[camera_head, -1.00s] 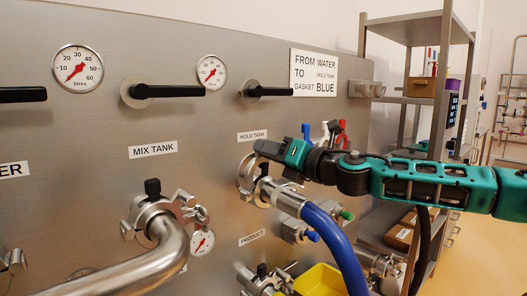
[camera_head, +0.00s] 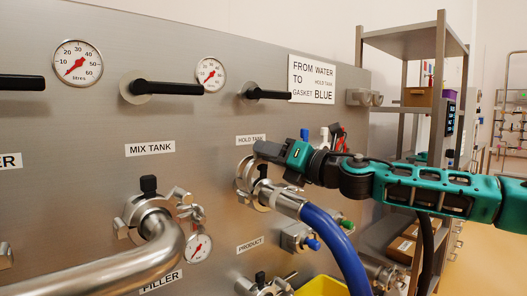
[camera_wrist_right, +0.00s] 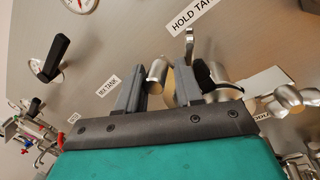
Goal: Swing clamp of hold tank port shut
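The hold tank port is a steel fitting under the HOLD TANK label (camera_head: 251,140). A ring clamp (camera_head: 243,177) shows around it, partly hidden by my right gripper. A steel hose end (camera_head: 285,201) with a blue hose (camera_head: 332,238) runs from the port to the lower right. My right gripper (camera_head: 264,150) is at the top of the port, in front of the clamp. In the right wrist view its two grey fingers (camera_wrist_right: 160,95) are apart, with a steel cylindrical piece (camera_wrist_right: 156,75) by the left finger. I cannot tell whether they touch the clamp. My left gripper is not in view.
The mix tank port (camera_head: 149,211) with its bent steel pipe (camera_head: 130,266) is at left. Black valve handles (camera_head: 168,87) stick out above. A steel block with blue and green plugs (camera_head: 297,237) sits below right of the port. A shelf rack (camera_head: 412,45) stands at right.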

